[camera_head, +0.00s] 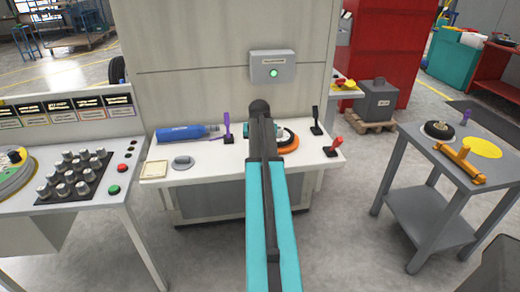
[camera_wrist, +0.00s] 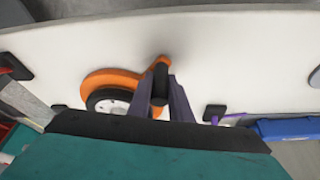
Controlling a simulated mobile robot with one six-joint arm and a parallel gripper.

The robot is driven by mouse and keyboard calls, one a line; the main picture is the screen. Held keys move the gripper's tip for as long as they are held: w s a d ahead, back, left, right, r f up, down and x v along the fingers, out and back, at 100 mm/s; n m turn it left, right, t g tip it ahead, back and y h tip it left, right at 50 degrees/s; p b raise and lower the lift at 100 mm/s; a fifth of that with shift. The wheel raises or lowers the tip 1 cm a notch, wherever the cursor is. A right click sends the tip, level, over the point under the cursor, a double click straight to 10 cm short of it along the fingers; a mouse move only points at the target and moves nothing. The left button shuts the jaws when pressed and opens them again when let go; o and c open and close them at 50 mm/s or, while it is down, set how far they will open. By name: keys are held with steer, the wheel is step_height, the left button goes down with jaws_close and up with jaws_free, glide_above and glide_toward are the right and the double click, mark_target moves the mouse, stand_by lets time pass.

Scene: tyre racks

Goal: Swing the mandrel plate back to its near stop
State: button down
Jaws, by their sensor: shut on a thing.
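The orange mandrel plate (camera_wrist: 105,80) lies on the white bench top, with a dark ring and pale hub (camera_wrist: 112,106) on its wide end. Its narrow arm reaches to a dark upright handle (camera_wrist: 160,80). My gripper (camera_wrist: 159,97) is shut on this handle, with one finger on each side. In the head view the orange plate (camera_head: 290,149) shows just right of my arm, which hides the handle and the fingertips. Part of the ring and hub is hidden by my gripper in the wrist view.
A grey control box with a lit green lamp (camera_head: 274,73) is on the panel behind. A grey cart (camera_head: 420,160) stands right.

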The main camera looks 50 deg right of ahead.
steer(key=c, duration=1.6)
jaws_free()
steer(key=shift+r, duration=0.1)
steer(key=shift+b+v, duration=1.05)
steer(key=shift+v, duration=5.8)
steer(key=shift+s, duration=0.1)
